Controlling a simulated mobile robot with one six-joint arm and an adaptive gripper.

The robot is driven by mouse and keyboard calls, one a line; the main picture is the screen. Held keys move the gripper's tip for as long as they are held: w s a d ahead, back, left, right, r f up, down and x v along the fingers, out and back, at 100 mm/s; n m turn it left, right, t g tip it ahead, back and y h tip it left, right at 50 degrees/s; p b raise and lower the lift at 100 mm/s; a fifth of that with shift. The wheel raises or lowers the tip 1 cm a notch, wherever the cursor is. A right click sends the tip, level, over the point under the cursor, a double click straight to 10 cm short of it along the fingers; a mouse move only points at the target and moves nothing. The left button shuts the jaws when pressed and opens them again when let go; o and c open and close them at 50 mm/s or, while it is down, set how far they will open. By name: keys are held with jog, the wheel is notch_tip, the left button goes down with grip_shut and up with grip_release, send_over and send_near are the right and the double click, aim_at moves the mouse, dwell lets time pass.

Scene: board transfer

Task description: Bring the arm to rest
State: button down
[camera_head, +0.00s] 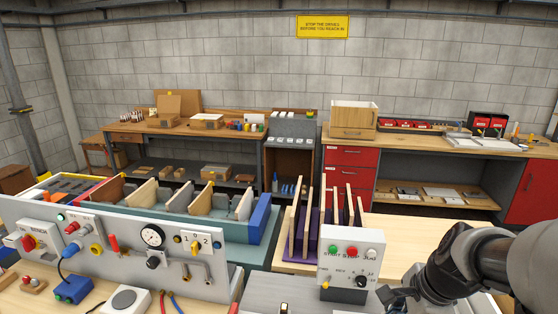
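My arm reaches in from the lower right corner, with dark grey links close to the camera. Its end, my gripper (399,296), is a dark shape low in the picture, just right of a light grey control box (350,262) with green, white and red buttons. The fingers are partly cut off by the bottom edge, so I cannot tell whether they are open or shut. No board is visibly held in it.
A rack with upright boards (303,225) stands on a pale table behind the control box. A long teal tray (258,254) with more upright boards lies to the left, behind a grey panel (120,247) with a gauge and knobs. Workbenches line the back wall.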

jog(key=s+a+r+n+b, duration=0.1)
jog(key=s+a+n+b, duration=0.1)
jog(key=s+a+n, duration=0.4)
jog(key=s+a+n+t+h+b, duration=0.1)
jog(key=s+a+n+b, duration=0.1)
jog(key=s+a+n, duration=0.3)
jog(key=s+n, duration=0.4)
jog(key=n, duration=0.5)
jog(key=shift+a+r, duration=0.35)
jog(key=shift+s, duration=0.1)
